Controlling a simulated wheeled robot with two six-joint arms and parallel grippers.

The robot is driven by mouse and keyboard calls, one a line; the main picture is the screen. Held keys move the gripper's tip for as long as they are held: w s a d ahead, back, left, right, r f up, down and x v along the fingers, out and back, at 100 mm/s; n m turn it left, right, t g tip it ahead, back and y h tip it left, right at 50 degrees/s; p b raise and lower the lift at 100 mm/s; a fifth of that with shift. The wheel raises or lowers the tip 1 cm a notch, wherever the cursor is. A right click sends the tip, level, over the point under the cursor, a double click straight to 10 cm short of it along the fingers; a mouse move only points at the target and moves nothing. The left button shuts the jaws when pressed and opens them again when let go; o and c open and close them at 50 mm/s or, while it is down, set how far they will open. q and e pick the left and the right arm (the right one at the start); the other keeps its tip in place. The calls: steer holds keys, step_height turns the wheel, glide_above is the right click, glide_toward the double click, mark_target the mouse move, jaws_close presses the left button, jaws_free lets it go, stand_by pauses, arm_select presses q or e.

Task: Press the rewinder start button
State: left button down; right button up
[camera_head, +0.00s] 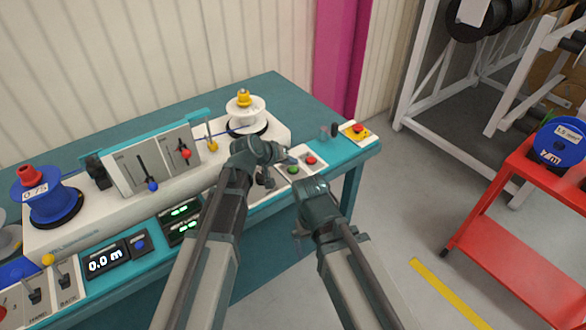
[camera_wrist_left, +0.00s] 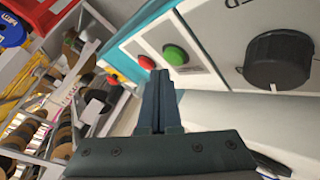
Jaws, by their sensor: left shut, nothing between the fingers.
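A green push button (camera_head: 293,169) and a red push button (camera_head: 311,160) sit side by side on a white plate on the rewinder bench. In the left wrist view the green button (camera_wrist_left: 175,54) is just beyond my fingertips, with the red button (camera_wrist_left: 146,62) to its left. My left gripper (camera_head: 287,159) is shut and empty, close to the green button. Its closed fingers (camera_wrist_left: 160,75) point towards the two buttons; I cannot tell whether they touch. My right gripper (camera_head: 299,237) is in front of the bench edge, with its fingers partly hidden.
A yellow box with a red emergency stop (camera_head: 357,131) stands at the bench's right end. A black knob (camera_wrist_left: 278,60) is right of the buttons. A white spool (camera_head: 245,113) and a blue reel (camera_head: 48,203) sit on the rewinder. A red cart (camera_head: 520,235) stands right.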

arm_select(q)
steer(key=shift+f+b, duration=0.35)
steer(key=shift+f, duration=0.05)
